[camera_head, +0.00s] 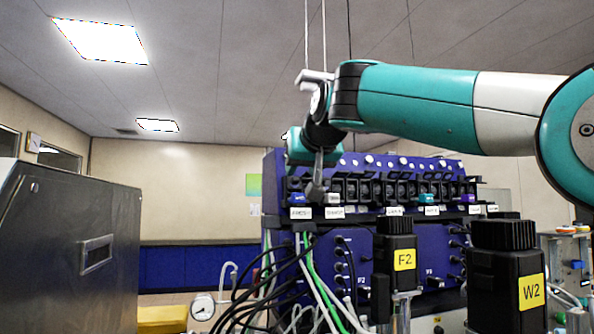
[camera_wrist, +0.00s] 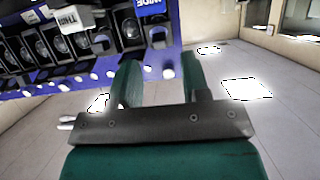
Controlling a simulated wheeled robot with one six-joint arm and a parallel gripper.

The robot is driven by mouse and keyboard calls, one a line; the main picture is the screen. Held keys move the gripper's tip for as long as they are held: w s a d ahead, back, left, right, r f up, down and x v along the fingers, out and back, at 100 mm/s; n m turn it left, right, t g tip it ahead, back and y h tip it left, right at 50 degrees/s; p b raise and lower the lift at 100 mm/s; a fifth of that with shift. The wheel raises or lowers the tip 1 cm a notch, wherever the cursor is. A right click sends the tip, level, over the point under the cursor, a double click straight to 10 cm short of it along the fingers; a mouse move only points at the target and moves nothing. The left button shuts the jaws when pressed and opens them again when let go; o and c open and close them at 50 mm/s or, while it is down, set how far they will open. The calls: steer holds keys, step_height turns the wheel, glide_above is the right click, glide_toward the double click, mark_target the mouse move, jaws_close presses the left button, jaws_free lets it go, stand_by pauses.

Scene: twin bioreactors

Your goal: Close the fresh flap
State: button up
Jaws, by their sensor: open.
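The dark blue pump unit (camera_head: 350,240) has a row of black pump heads (camera_head: 380,188) along its upper front. Small coloured tabs show below them: blue (camera_head: 297,199), white (camera_head: 333,198), teal (camera_head: 426,198) and purple (camera_head: 468,198). My gripper (camera_head: 317,192) points down in front of the left end of the row. In the wrist view my gripper (camera_wrist: 160,78) has its fingers apart, with a black pump head (camera_wrist: 157,34) beyond them. I cannot tell whether they touch it.
Black-capped bottles marked F2 (camera_head: 396,250) and W2 (camera_head: 508,270) stand in front at the right. Black, white and green tubes (camera_head: 300,290) hang below the pump row. A steel cabinet (camera_head: 65,250) fills the left. A pressure gauge (camera_head: 203,307) stands low between.

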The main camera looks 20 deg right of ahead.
mark_target(297, 180)
steer(key=shift+p+x, duration=0.45)
steer(key=shift+x, duration=1.45)
jaws_close()
steer(key=shift+f+t+b, duration=0.3)
steer(key=shift+b, duration=0.6)
steer(key=t+b, duration=0.1)
steer(key=b, duration=0.2)
steer(key=shift+f, duration=0.4)
steer(key=t+b, duration=0.2)
steer(key=b, duration=0.2)
steer(key=shift+w+f+b, duration=0.1)
steer(key=shift+f+b, duration=0.1)
steer(key=shift+b, duration=0.15)
steer(key=shift+r+t+b, duration=0.15)
steer(key=shift+t+b, duration=0.25)
steer(key=shift+b, duration=0.15)
steer(key=shift+r, duration=0.2)
